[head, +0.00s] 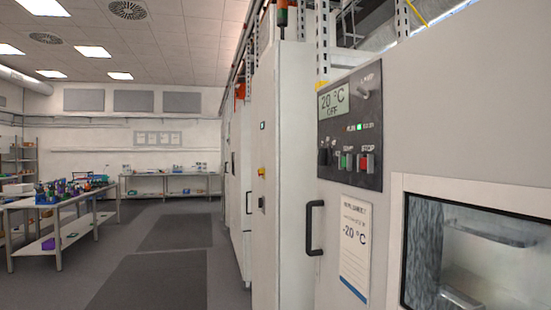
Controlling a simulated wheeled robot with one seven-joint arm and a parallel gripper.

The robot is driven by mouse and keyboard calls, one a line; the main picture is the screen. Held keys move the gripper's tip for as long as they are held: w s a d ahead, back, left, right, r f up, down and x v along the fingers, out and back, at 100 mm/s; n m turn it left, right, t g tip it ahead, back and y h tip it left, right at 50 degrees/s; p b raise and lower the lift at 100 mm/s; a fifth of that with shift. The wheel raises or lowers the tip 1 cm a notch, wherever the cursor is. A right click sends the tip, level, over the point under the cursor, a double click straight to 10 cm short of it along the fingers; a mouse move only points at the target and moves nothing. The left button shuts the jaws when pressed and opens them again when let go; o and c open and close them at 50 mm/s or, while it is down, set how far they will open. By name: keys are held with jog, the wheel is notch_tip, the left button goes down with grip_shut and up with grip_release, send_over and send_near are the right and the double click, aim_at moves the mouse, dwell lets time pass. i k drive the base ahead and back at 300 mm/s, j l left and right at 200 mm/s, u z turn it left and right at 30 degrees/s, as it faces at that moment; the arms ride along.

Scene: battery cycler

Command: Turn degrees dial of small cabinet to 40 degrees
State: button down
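The small cabinet (383,190) stands close on the right, pale grey, with a dark control panel (347,127) seen at a slant. The display (332,101) on the panel reads "20 °C" and "OFF". A small knob (364,94) sits to the right of the display, and a black knob (325,157) sits at the lower left of the panel. I cannot tell which is the degrees dial or where either points. A green button (348,161) and a red button (365,163) labelled STOP lie beside the black knob. My gripper is not in view.
A black door handle (315,228) sticks out left of a paper sign (354,247) reading "-20 °C". A window (480,255) fills the lower right. Tall white cabinets (279,190) stand further back. The floor (165,270) left of them is clear; a workbench (62,203) stands far left.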

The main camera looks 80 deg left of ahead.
aim_at(325, 154)
jog(key=u, duration=1.9)
